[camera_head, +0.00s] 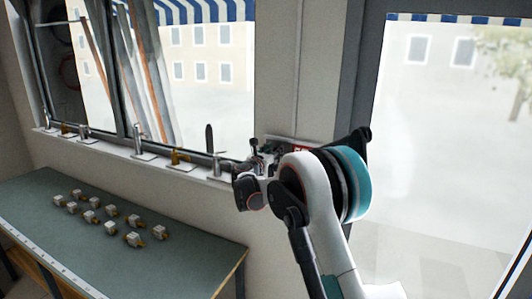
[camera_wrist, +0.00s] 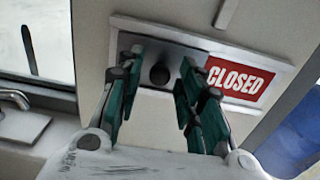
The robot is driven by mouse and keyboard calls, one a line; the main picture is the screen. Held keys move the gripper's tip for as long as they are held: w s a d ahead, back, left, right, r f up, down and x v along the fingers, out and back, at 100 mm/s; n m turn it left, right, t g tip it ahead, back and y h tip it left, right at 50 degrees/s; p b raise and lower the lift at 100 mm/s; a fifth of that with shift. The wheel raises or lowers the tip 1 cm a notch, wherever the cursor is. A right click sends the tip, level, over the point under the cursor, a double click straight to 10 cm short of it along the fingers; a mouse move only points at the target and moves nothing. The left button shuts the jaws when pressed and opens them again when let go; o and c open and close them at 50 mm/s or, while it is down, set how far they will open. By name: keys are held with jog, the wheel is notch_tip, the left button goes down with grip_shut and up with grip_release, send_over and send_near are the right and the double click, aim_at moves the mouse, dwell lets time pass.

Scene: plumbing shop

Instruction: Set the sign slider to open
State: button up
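The sign slider is mounted on the wall in a white frame (camera_wrist: 150,27), seen close in the wrist view. A red plate reading CLOSED (camera_wrist: 240,82) shows at its right part. A dark grey panel (camera_wrist: 168,52) with a round black knob (camera_wrist: 160,75) covers its left part. My gripper (camera_wrist: 159,68) is open, with one finger to the left of the knob and one to the right, gaps showing on both sides. In the head view my gripper (camera_head: 260,155) is at the wall, and only a bit of the red sign (camera_head: 300,149) shows behind my arm.
A window sill (camera_head: 125,152) with several taps is left of the sign. Below it, a green-topped table (camera_head: 60,240) holds several small fittings (camera_head: 110,227). A glazed door with a dark frame (camera_head: 350,75) is to the right.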

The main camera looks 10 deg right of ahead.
grip_shut()
jog(key=shift+s+d, duration=0.1)
jog(key=s+d+b, duration=0.4)
jog(key=s+d, duration=0.2)
jog(key=d, duration=0.3)
jog(key=shift+s+d, duration=0.2)
jog(key=shift+s, duration=0.2)
jog(key=shift+o, duration=1.8)
grip_release()
jog(key=shift+s+d, duration=0.15)
